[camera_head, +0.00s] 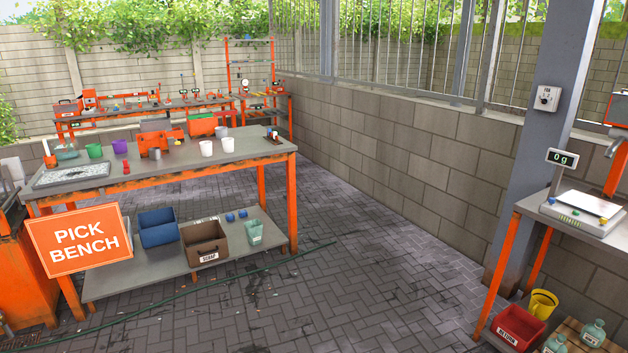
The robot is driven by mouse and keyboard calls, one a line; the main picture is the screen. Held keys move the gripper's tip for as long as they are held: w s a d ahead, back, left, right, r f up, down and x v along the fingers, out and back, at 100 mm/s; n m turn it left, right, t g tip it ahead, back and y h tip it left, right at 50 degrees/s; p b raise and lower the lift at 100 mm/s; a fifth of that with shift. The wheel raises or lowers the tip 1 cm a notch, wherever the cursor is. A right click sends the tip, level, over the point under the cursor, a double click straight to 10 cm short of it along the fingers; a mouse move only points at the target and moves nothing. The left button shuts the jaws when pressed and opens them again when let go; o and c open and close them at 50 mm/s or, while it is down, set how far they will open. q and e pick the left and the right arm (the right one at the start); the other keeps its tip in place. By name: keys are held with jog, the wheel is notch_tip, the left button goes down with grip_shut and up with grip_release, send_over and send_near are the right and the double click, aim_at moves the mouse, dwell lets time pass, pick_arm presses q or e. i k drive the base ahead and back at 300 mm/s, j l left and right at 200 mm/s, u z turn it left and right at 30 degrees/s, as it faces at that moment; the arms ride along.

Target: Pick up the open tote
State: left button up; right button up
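Several open-topped containers could be the open tote, and I cannot tell which one it is. A blue tote (159,227) and a brown tote with a scrap label (204,241) stand side by side on the lower shelf of the pick bench. A red tote with a return label (517,327) sits low at the bottom right under the scale table. Neither of my grippers shows in the head view.
The pick bench (215,160) holds cups and an orange bin on top. A green hose (190,291) lies across the paving in front. A scale (583,214) stands on the right table.

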aim_at(253, 229)
jog(key=i+z, duration=0.15)
jog(key=i, duration=0.85)
jog(key=i+j+z, duration=0.1)
jog(key=i, duration=0.9)
jog(key=i+u, duration=0.1)
jog(key=i, duration=0.6)
jog(key=i+u, duration=0.1)
jog(key=i, duration=0.55)
jog(key=i+l+u, duration=0.15)
jog(key=i, duration=0.55)
jog(key=i+u, duration=0.3)
jog(key=i+l+u, duration=0.3)
jog(key=i, duration=0.25)
jog(key=j, duration=0.1)
